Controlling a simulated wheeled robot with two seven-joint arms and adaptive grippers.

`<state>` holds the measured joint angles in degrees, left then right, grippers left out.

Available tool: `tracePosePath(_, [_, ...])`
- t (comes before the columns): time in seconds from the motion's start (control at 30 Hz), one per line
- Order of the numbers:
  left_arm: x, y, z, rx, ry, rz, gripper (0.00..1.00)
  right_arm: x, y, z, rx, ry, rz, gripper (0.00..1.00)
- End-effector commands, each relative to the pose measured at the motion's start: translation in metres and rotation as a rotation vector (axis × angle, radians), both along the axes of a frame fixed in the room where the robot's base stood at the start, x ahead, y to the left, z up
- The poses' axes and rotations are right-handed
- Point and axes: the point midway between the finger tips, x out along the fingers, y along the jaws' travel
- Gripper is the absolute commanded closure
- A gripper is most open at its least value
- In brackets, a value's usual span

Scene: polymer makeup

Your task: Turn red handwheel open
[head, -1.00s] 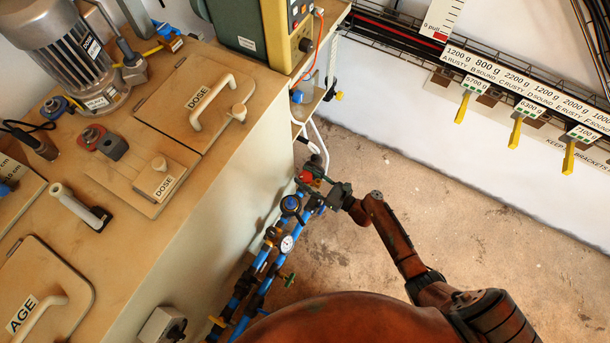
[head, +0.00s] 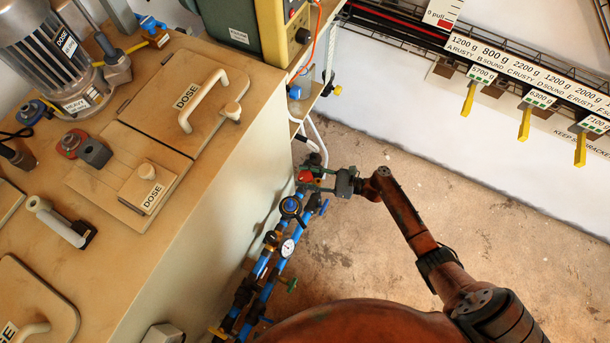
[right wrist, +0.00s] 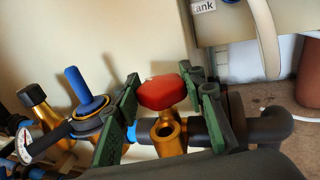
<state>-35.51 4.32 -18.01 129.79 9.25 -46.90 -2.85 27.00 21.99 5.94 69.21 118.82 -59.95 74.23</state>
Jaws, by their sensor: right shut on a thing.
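The red handwheel (head: 305,176) sits at the upper end of the blue pipework beside the beige cabinet in the head view. In the right wrist view the red handwheel (right wrist: 162,92) stands on a brass valve body (right wrist: 167,135). My right gripper (head: 320,180) reaches it from the right. Its green fingers (right wrist: 163,88) lie on either side of the handwheel, shut on it. The fingers' contact faces are partly hidden. My left gripper is in neither view.
A blue-handled valve (right wrist: 90,95) and a gauge (head: 287,247) sit close by on the pipes. The cabinet (head: 215,190) stands left of the pipework. White hose (head: 318,140) runs above the handwheel. Bare floor (head: 420,200) lies to the right.

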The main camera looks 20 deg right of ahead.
Motion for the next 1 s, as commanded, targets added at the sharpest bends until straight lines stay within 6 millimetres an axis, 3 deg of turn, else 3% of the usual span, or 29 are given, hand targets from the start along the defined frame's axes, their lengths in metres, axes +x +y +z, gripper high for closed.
tracePosePath(0.13, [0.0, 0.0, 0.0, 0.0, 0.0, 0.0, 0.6, -0.001, 0.0, -0.001, -0.002, 0.001, 0.001, 0.87])
tracePosePath(0.17, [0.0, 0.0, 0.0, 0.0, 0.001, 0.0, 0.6, -0.001, 0.0, -0.001, -0.002, 0.001, 0.001, 0.61])
tracePosePath(0.4, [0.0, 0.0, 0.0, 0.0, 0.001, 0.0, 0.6, -0.001, 0.0, 0.0, -0.001, 0.001, 0.0, 0.45])
tracePosePath(0.77, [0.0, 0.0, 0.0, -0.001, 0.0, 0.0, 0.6, -0.003, -0.004, -0.001, -0.001, 0.001, -0.002, 0.44])
tracePosePath(1.0, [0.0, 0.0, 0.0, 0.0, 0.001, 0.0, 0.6, -0.027, -0.037, -0.001, -0.002, 0.002, -0.003, 0.44])
